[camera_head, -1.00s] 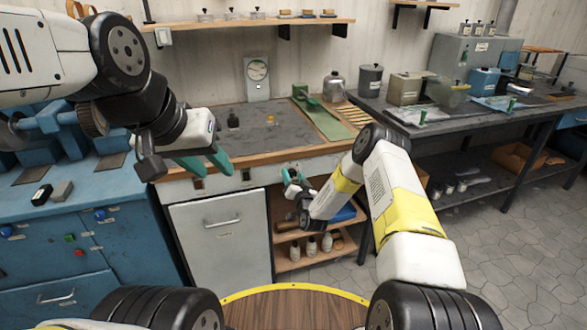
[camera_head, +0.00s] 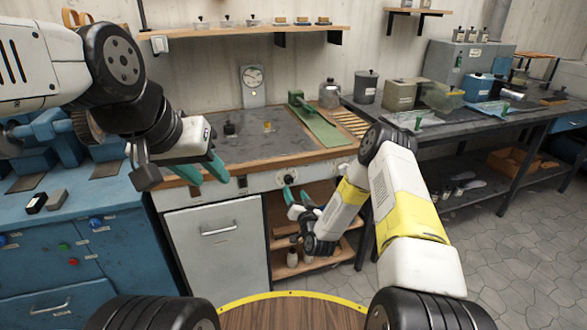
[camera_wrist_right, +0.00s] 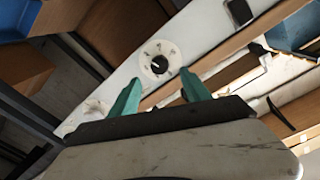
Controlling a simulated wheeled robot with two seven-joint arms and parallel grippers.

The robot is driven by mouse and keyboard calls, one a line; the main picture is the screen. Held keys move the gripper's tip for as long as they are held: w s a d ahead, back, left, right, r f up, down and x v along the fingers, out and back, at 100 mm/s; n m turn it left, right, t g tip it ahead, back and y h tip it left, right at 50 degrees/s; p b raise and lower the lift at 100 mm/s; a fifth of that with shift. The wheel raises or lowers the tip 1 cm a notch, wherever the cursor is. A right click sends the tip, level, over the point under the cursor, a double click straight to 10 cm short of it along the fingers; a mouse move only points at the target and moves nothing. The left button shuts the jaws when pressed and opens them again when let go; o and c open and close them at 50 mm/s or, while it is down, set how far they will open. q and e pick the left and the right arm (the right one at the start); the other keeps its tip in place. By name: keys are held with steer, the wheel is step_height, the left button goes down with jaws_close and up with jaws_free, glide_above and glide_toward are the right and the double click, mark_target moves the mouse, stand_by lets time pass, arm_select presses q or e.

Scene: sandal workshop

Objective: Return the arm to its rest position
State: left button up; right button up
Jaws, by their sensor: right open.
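My right arm (camera_head: 405,205), white with yellow bands, reaches down in front of the bench. My right gripper (camera_head: 291,202) has teal fingers, is open and empty, and hangs before the bench's front edge and open shelves. In the right wrist view its two fingers (camera_wrist_right: 162,92) stand apart, with a round dial on the white bench front beyond them. My left gripper (camera_head: 203,173) is over the near left edge of the bench, its teal fingers apart with nothing seen between them.
A blue cabinet (camera_head: 100,235) stands left. A dark table (camera_head: 470,128) with containers stands right. Floor at right is clear.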

steer(key=d+r+n+g, duration=0.2)
steer(key=r, duration=0.8)
steer(key=d+r+n+g, duration=0.2)
steer(key=r+g, duration=0.1)
steer(key=r, duration=0.7)
steer(key=s+d+r+g+h, duration=0.1)
steer(key=s+d+r+h, duration=0.15)
steer(key=s+r, duration=0.5)
steer(key=s+d+r+g, duration=0.1)
steer(key=s+d+r, duration=0.1)
steer(key=s, duration=0.8)
steer(key=s+d+r+g, duration=0.1)
steer(key=s+r+g, duration=0.1)
steer(key=s, duration=0.9)
steer(key=s+d+r+m+g, duration=0.1)
steer(key=s+r, duration=0.3)
steer(key=s, duration=0.7)
steer(key=shift+d+g, duration=0.6)
steer(key=shift+d, duration=0.25)
